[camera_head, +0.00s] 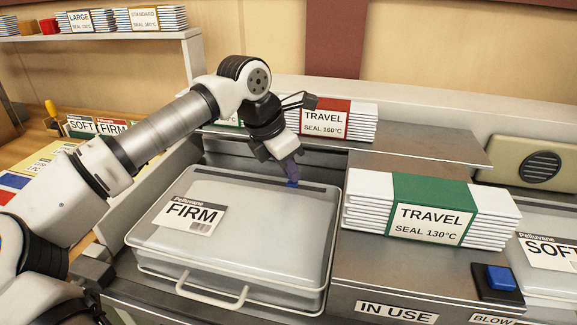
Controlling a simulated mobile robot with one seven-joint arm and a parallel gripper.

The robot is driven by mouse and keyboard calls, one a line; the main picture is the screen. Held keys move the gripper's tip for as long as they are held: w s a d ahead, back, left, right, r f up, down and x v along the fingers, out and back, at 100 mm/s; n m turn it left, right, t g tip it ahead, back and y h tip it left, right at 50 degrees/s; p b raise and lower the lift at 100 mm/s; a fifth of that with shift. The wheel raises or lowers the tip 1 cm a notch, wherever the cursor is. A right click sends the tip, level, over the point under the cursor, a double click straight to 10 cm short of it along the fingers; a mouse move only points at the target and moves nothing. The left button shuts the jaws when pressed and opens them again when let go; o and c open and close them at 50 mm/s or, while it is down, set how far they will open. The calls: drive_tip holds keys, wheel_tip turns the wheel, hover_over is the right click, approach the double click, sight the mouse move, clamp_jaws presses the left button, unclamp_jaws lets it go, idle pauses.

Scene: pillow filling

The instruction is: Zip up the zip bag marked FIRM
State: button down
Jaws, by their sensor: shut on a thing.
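The zip bag marked FIRM (265,235) is a clear, filled bag lying flat in a grey bay at the middle of the picture. Its FIRM label (192,213) is on the left of its top, and a pale handle is at its front. A dark zip strip (245,180) runs along the bag's back edge. My gripper (291,178) points down at the back edge, right of the middle. It is shut on a small blue zip pull (292,183), mostly hidden by the fingers. How far the zip is closed cannot be told.
A stack of white packs with a green TRAVEL band (432,208) stands on the metal surface to the right. A red TRAVEL stack (325,119) is behind my gripper. A blue button (500,278) is at front right, and a SOFT bag (550,250) at the right edge.

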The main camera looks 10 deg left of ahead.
drive_tip(key=c, duration=1.4)
unclamp_jaws()
drive_tip(key=shift+o, duration=0.2)
drive_tip(key=shift+r, duration=0.1)
drive_tip(key=v, duration=1.3)
drive_tip(key=shift+s+a+r, duration=0.2)
drive_tip(key=shift+r, duration=0.05)
